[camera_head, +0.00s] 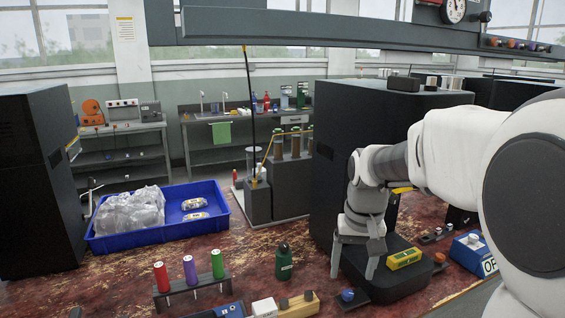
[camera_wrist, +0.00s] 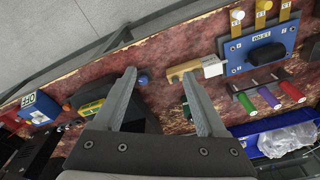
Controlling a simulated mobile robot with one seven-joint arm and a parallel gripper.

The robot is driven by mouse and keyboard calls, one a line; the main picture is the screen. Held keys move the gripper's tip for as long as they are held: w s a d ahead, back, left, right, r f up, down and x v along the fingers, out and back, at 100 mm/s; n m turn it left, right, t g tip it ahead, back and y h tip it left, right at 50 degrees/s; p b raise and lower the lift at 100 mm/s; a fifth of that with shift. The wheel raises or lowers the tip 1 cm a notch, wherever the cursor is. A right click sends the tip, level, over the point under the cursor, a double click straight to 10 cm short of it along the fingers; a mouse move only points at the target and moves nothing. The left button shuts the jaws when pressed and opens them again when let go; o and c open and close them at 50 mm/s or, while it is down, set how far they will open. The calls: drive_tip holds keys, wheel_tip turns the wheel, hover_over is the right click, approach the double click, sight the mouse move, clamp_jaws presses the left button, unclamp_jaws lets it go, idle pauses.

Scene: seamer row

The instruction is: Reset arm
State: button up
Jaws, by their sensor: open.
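My gripper (camera_head: 354,262) hangs from the white arm at the right of the head view, fingers pointing down over the worn red bench. In the wrist view my gripper (camera_wrist: 160,95) has its two fingers spread wide with nothing between them but bench surface. A black block with a blue knob (camera_head: 348,295) lies just below the fingertips in the head view. A yellow box (camera_head: 404,258) lies on a black base right of the fingers, apart from them. Whether the fingertips touch anything cannot be told.
A blue tray (camera_head: 160,237) holds clear plastic bags and small packets. A rack with red, purple and green tubes (camera_head: 190,292) and a green bottle (camera_head: 284,262) stand left of my gripper. A tall black cabinet (camera_head: 335,120) stands behind it. A blue box (camera_head: 468,252) sits right.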

drive_tip(key=s+r+t+p, duration=0.1)
drive_tip(key=s+r, duration=0.2)
drive_tip(key=s, duration=0.3)
drive_tip(key=s+r+t+p, duration=0.1)
drive_tip(key=s+r+p, duration=0.1)
drive_tip(key=s+r, duration=0.2)
drive_tip(key=s+r+n+t+p, duration=0.1)
drive_tip(key=s+r+t+p, duration=0.1)
drive_tip(key=s, duration=0.8)
drive_tip(key=shift+r, duration=0.85)
drive_tip(key=shift+s, duration=0.1)
drive_tip(key=c, duration=0.4)
drive_tip(key=shift+s, duration=0.15)
